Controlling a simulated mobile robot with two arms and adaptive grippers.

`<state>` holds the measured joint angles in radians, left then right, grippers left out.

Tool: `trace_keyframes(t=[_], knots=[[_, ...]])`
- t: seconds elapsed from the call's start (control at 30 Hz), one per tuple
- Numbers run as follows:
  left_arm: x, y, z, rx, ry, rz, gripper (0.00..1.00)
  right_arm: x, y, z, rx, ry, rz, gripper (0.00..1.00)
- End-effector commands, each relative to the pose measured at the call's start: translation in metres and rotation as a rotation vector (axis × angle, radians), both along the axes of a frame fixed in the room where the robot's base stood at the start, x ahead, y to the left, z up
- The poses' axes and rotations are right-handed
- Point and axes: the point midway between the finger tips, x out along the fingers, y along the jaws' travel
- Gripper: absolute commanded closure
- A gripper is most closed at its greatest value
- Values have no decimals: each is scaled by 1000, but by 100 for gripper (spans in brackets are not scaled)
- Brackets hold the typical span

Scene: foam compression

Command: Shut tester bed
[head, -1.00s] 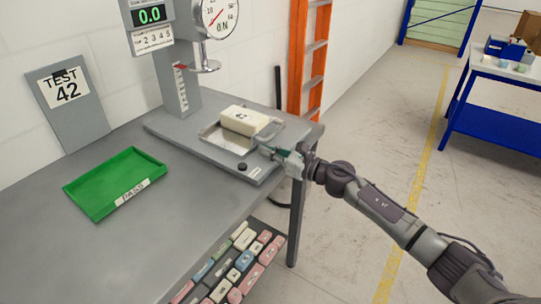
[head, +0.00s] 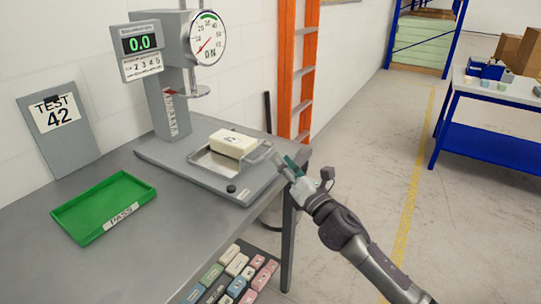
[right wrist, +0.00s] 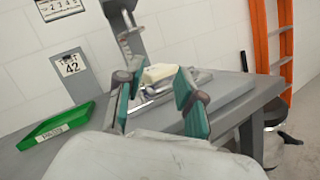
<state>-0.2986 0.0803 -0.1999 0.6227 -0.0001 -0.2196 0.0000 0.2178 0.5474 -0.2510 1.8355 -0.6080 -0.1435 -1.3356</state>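The tester bed (head: 202,163) is a shallow metal tray on the grey tester base, drawn out to the right of the round press plate (head: 196,91). A cream foam block (head: 233,144) lies on it. The bed's handle (head: 262,153) sticks out at its right end. My right gripper (head: 284,166) is just right of the handle, over the table's right edge, and looks apart from it. In the right wrist view its teal-padded fingers (right wrist: 160,85) are spread and empty, with the foam block (right wrist: 158,73) beyond them. My left gripper is not in view.
A green PASS tray (head: 75,221) and a TEST 42 sign (head: 58,137) are on the table's left side. Several coloured foam blocks (head: 237,264) lie on a lower shelf. An orange ladder (head: 286,70) stands behind the table.

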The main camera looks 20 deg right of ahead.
Motion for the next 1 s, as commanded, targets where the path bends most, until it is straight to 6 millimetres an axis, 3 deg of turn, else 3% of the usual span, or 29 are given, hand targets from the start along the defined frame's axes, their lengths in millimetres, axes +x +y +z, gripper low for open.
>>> trace_keyframes(t=[0.03,0.1,0.3,0.43,0.57,1.0], knots=[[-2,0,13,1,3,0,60,0,5,11,165,46,-59,63],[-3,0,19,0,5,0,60,-1,6,8,365,131,-139,63],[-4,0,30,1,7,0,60,-13,20,-15,725,352,-264,63],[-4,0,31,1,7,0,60,-14,25,-23,793,408,-285,63],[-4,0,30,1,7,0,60,-2,23,-26,796,411,-288,63],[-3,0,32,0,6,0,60,86,12,-38,793,410,-286,63]])
